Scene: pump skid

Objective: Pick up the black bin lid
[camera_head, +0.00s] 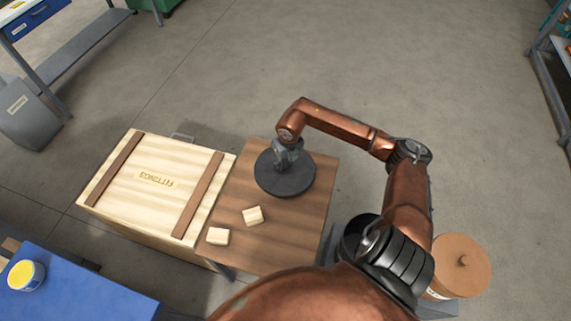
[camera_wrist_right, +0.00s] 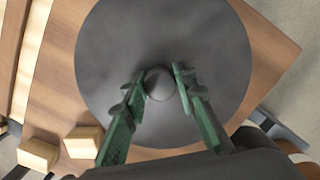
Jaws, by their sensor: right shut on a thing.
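The black bin lid (camera_head: 287,183) is a dark round disc on the wooden table, toward its far right part. In the right wrist view the lid (camera_wrist_right: 165,50) fills the upper middle, with a round knob (camera_wrist_right: 160,84) at its centre. My right gripper (camera_head: 286,160) is over the lid's middle; in the wrist view its green fingers (camera_wrist_right: 160,85) stand on both sides of the knob and are shut on it. I cannot tell whether the lid is touching the table. My left gripper is not in view.
Two pale wooden blocks (camera_head: 253,215) (camera_head: 218,236) lie on the table (camera_head: 315,215) in front of the lid. A bin with a brown lid (camera_head: 461,266) is at right. Open floor lies beyond the table.

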